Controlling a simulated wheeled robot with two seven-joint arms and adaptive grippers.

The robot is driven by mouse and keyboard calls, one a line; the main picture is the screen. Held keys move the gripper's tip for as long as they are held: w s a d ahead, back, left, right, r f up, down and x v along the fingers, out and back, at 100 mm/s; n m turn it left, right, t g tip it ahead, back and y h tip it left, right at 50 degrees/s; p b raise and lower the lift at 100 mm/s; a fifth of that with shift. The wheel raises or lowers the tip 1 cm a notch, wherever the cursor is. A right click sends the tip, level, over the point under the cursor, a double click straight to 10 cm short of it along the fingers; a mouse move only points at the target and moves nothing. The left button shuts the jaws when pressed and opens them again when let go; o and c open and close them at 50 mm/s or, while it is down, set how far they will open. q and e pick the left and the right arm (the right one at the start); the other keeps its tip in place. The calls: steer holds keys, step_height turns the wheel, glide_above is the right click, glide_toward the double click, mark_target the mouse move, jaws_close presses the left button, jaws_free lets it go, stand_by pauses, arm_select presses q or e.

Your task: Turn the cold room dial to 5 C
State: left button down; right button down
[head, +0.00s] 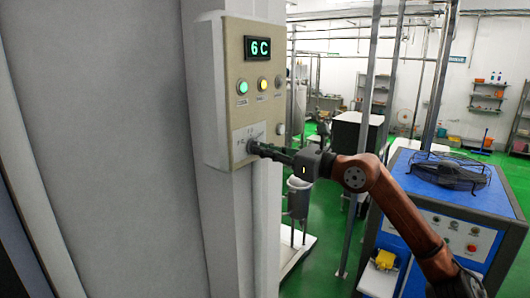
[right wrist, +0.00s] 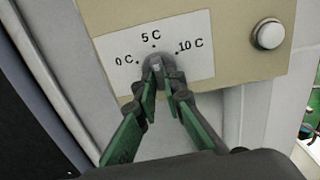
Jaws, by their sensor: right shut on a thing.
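The control panel (head: 240,90) is a beige box on a pale wall column, with a display (head: 258,48) that reads 6 C. The dial (right wrist: 155,62) sits low on the panel, at a white label (right wrist: 200,58) marked 0 C, 5 C and 10 C. The dial's top points close to the 5 C mark; its exact angle is hard to tell. My right gripper (right wrist: 158,85) is shut on the dial, one finger on each side; it also shows in the head view (head: 260,149), where it hides most of the dial. My left gripper is not in view.
A green button (head: 242,87) and a yellow button (head: 262,84) sit above the dial. A silver button (right wrist: 269,33) is to its right. A blue machine (head: 440,210) with a black fan on top stands at the right. Green floor lies beyond.

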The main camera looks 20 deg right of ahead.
steer(key=shift+r, duration=0.2)
stand_by(0.4)
steer(key=c, duration=2)
jaws_free()
steer(key=shift+f, duration=0.15)
steer(key=shift+s+d, duration=0.1)
steer(key=v, duration=1.1)
steer(key=shift+s+d, duration=0.25)
steer(key=shift+d, duration=0.05)
steer(key=shift+w+f+m, duration=0.1)
steer(key=shift+m, duration=0.2)
